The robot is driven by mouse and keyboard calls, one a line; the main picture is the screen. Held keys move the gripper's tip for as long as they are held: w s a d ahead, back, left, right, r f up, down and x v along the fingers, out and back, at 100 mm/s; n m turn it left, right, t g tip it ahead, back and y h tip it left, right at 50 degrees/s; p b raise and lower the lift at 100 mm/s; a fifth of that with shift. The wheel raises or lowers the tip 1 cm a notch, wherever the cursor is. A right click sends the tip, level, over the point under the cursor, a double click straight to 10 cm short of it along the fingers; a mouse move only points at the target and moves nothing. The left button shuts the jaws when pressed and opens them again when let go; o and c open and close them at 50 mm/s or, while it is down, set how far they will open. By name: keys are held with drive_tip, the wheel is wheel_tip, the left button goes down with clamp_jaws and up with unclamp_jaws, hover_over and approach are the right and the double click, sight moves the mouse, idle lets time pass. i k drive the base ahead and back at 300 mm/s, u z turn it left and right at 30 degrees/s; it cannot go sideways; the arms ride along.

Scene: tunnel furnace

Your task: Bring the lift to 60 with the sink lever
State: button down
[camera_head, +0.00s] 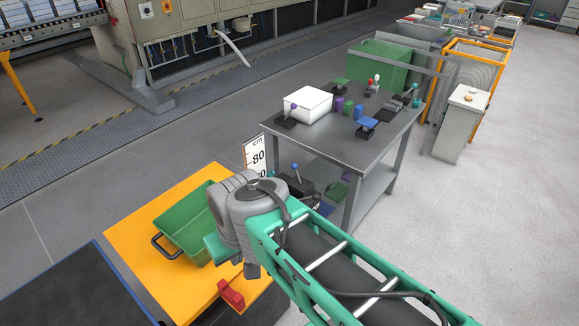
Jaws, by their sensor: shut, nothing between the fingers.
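The lift has a yellow-orange platform (136,222) at the lower left. Part of its right side is hidden by my arm. A white height scale marked cm (256,153) stands behind the platform. Its 80 is readable and a lower number is partly covered by my arm, so I cannot tell the exact reading. A red block-like part (231,293) shows at the platform's near right edge; I cannot tell whether it is the sink lever. A lever with a blue knob (295,166) stands under the grey table. My arm's joints cover the platform's right part, and my gripper's fingers are not visible.
A green crate (176,236) with a dark handle sits on the platform. A grey table (345,151) beyond it carries a white box (308,104), small blocks and knobbed levers. A grey pedestal (459,125) stands farther right. The floor at the right is clear.

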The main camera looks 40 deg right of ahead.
sight(294, 165)
drive_tip(key=k, duration=0.5)
drive_tip(key=z, duration=2.1)
drive_tip(key=i, duration=2.15)
drive_tip(key=u, duration=4.1)
drive_tip(key=i, duration=0.5)
